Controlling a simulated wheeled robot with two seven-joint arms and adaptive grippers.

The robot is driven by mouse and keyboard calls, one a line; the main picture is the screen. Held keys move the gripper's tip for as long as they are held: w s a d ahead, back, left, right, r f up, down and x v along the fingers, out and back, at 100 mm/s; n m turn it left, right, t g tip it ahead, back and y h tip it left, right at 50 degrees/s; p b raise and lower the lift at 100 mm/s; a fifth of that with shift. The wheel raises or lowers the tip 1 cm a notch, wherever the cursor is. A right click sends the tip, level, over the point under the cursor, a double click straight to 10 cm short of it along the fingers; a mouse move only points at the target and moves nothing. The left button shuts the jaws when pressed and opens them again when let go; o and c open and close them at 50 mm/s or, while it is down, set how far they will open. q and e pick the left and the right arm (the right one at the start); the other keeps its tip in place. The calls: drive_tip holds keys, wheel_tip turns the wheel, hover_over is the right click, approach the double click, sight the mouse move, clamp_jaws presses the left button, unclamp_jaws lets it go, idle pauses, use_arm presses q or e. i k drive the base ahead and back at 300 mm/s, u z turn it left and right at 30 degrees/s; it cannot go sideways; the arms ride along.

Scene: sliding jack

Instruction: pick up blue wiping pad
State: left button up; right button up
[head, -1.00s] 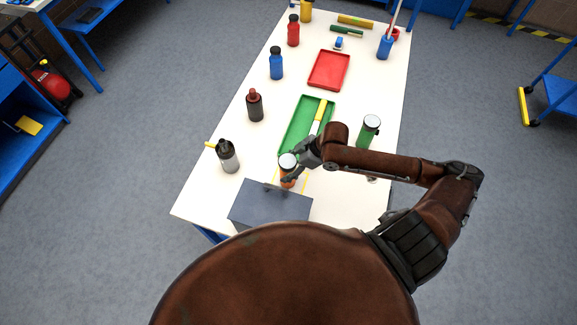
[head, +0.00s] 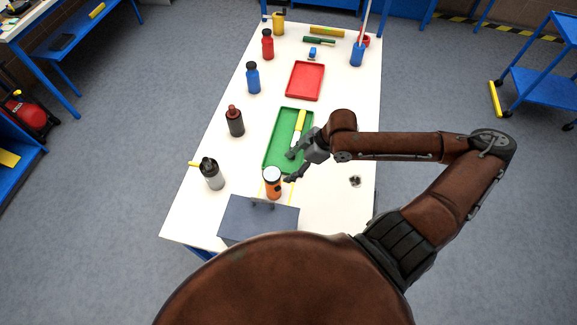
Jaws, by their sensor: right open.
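A small blue item (head: 313,53) with a pale part lies at the far end of the white table, behind the red tray; it looks like the blue wiping pad, but it is too small to be sure. My right gripper (head: 291,168) is open and empty. It is over the near right edge of the green tray, just right of an orange jar (head: 273,185), far from the blue item. My left gripper is not in view.
The green tray (head: 269,160) holds a yellow-handled tool (head: 300,121). The red tray (head: 305,80) is empty. Several bottles line the left side. A blue cup (head: 357,55) with rods stands far right. A grey box (head: 258,222) is nearest.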

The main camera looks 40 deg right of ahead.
sight(313, 55)
drive_tip(key=z, duration=1.45)
